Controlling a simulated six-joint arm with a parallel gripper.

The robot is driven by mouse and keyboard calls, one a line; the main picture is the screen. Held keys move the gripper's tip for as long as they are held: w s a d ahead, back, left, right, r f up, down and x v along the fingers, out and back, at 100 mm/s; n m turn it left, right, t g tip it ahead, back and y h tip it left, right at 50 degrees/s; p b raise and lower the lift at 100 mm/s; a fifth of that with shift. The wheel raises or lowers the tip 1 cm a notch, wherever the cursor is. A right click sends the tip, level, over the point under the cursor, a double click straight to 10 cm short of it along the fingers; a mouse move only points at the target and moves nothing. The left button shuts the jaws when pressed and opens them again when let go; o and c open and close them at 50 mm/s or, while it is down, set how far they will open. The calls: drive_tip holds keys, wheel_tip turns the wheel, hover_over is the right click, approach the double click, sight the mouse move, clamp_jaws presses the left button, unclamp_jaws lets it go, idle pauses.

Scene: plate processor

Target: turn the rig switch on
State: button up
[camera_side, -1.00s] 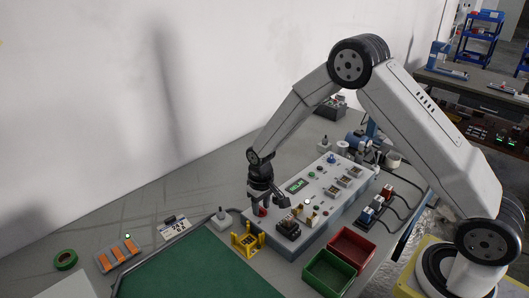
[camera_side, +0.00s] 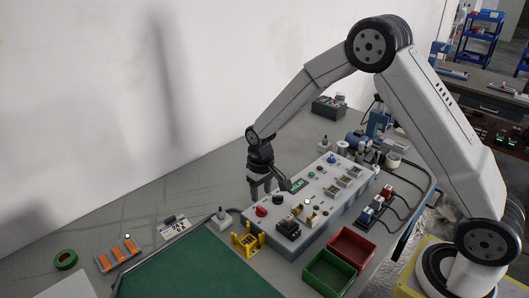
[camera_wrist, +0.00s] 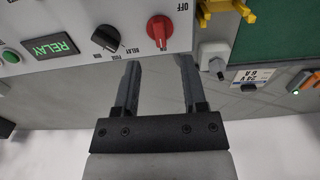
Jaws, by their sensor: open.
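The rig switch appears to be the red knob (camera_wrist: 160,27) on the grey control panel (camera_side: 313,202); it also shows at the panel's near left end in the side view (camera_side: 261,211). An "OFF" label (camera_wrist: 183,7) is printed beside it. The knob's grip looks roughly upright in the wrist view, with a pale mark at its lower end. I cannot tell its exact setting. My gripper (camera_wrist: 157,60) is open and empty, its fingertips apart and short of the knob. In the side view my gripper (camera_side: 262,192) hangs just above and behind the knob.
A black selector knob (camera_wrist: 107,38) and a green "RELAY" display (camera_wrist: 50,47) sit beside the red knob. A yellow stand (camera_side: 246,241), a grey plug (camera_side: 221,216), a red bin (camera_side: 352,249) and a green bin (camera_side: 329,272) stand near the panel.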

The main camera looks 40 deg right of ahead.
drive_tip(key=shift+r, duration=1.15)
drive_tip(key=shift+s+r, duration=0.25)
drive_tip(key=shift+s, duration=0.05)
drive_tip(key=s+r+t, duration=0.1)
drive_tip(key=s+r, duration=0.1)
drive_tip(key=s, duration=0.7)
drive_tip(key=s+d+r+t, duration=0.1)
drive_tip(key=s+r, duration=0.2)
drive_tip(key=s, duration=0.6)
drive_tip(key=shift+s+d+t, duration=0.15)
drive_tip(key=shift+d+t, duration=0.1)
drive_tip(key=shift+t, duration=0.05)
drive_tip(key=shift+r, duration=0.1)
drive_tip(key=shift+c, duration=0.2)
